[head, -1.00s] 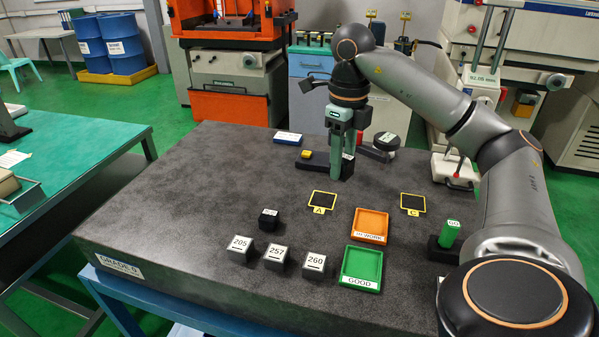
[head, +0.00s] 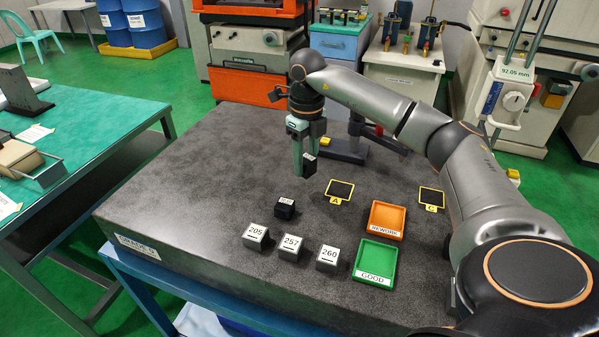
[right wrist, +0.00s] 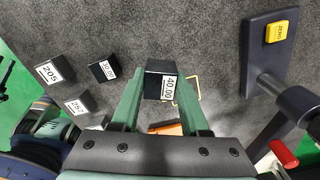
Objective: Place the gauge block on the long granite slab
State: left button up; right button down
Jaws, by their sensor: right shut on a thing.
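The gauge block, a small black block with a white label, is in my right gripper (head: 304,165), low over the slab. In the right wrist view the block (right wrist: 155,80) sits between the fingertips of the right gripper (right wrist: 160,98), its label reading 40.00. The fingers are shut on it. The long granite slab (head: 180,205) is the large dark speckled plate on the blue stand. A gap between block and slab cannot be judged surely. My left gripper does not show.
Blocks 205 (head: 256,236), 257 (head: 291,246) and 260 (head: 328,257) and a black 30.00 block (head: 285,207) stand in front. Orange REWORK (head: 387,220) and green GOOD trays (head: 375,261) lie right, with frames A (head: 339,190) and C (head: 431,199). The slab's left is clear.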

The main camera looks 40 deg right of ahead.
aim_at(299, 187)
jog(key=shift+w+a+f, duration=0.2)
jog(key=shift+w+f, duration=0.25)
jog(key=shift+f, duration=0.1)
jog(key=shift+w+a+f+p, duration=0.1)
jog(key=shift+w+f+p, duration=0.1)
jog(key=shift+f, duration=0.8)
jog(key=shift+w+f+p, duration=0.1)
jog(key=shift+f+p, duration=0.1)
jog(key=shift+f, duration=0.75)
jog(key=shift+f, duration=0.1)
jog(key=shift+c, duration=2)
grip_release()
notch_tip(299, 187, up, 12)
jog(key=shift+r+b, duration=0.15)
jog(key=shift+b, duration=0.25)
jog(key=shift+a, duration=0.1)
